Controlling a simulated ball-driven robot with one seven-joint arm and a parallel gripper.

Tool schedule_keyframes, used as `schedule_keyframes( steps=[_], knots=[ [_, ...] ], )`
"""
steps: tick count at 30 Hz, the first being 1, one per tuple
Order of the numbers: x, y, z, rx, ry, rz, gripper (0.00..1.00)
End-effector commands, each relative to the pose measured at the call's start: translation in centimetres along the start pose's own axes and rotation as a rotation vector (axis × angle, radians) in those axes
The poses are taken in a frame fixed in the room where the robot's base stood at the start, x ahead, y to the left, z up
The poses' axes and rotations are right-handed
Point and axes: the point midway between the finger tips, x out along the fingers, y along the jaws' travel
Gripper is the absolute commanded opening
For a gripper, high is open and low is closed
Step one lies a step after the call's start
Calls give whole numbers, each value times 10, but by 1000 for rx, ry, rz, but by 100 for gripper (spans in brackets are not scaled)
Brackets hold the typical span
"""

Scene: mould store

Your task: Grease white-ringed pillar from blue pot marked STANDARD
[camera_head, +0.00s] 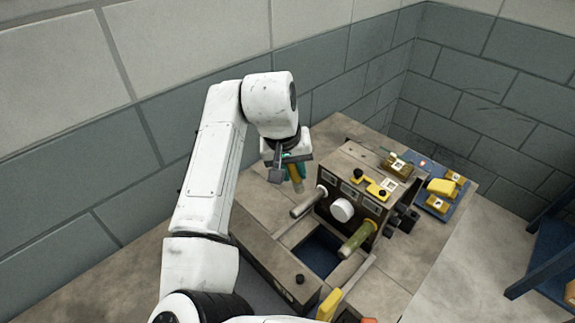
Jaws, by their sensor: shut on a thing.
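My gripper (286,160) points down in front of the left part of the mould block. It is shut on a slim teal and amber-brown thing (296,178), mostly hidden by the fingers; I cannot tell exactly what it is. The dark mould block (330,187) carries a pale grey pillar (308,202) at left and a pillar with a greenish-yellow coat (357,240) at right. A round white boss (342,210) sits between them. I cannot make out which pillar has a white ring. No blue pot marked STANDARD can be made out.
A dark blue recess (318,252) lies in front of the block. Yellow fittings (376,189) sit on the block's top. A blue tray (462,187) with yellow-topped pieces is at right. Blue shelving (545,262) stands at the right edge. A brick wall runs behind.

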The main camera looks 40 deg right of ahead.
Motion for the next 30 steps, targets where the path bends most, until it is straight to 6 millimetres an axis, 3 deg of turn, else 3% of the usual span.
schedule_keyframes(
  steps=[25, 30],
  knots=[
    [77, 50, -45, 2, 0, -2, 0],
    [54, 36, -33, -3, 1, 1, 0]
  ],
)
